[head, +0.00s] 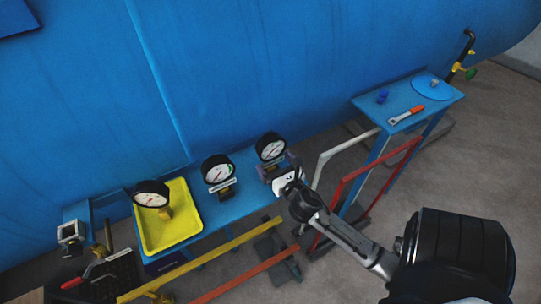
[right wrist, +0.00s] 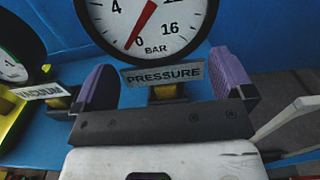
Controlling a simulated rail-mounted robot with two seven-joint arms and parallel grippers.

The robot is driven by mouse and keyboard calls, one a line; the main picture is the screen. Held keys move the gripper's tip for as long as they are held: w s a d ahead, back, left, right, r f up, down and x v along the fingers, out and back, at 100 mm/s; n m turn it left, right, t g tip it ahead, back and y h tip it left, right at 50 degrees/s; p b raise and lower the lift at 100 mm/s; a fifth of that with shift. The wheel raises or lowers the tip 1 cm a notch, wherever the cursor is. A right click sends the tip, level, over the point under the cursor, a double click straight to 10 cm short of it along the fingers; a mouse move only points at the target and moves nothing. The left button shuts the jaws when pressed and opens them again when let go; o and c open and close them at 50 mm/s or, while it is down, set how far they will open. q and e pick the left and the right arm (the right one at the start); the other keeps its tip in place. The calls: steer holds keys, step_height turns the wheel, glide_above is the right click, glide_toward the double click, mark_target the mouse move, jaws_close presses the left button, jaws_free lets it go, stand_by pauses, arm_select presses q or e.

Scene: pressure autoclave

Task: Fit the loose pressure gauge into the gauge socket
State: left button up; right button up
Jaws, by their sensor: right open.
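A round black-rimmed pressure gauge (head: 270,147) with a white dial stands upright at the right end of the blue shelf. In the right wrist view its dial (right wrist: 150,22) reads near 0 BAR, above a PRESSURE plate (right wrist: 163,75). My right gripper (head: 280,168) is open, its purple fingers apart on either side of the plate and the brass fitting (right wrist: 168,92) below it. Whether a finger touches is unclear. The socket under this gauge is hidden. Another gauge (head: 151,193) with a brass stem shows at the yellow tray (head: 180,238). My left gripper is out of view.
A VACUUM gauge (head: 218,168) stands between the tray and the pressure gauge. Yellow and red rails (head: 245,278) run in front of the shelf. A blue side table (head: 362,103) holds a red-handled wrench (head: 407,115). The large blue vessel (head: 250,60) closes off the back.

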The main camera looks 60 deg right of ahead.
steer(key=shift+x, duration=2.55)
steer(key=shift+c, duration=0.5)
steer(key=shift+r, duration=0.1)
steer(key=c, duration=0.7)
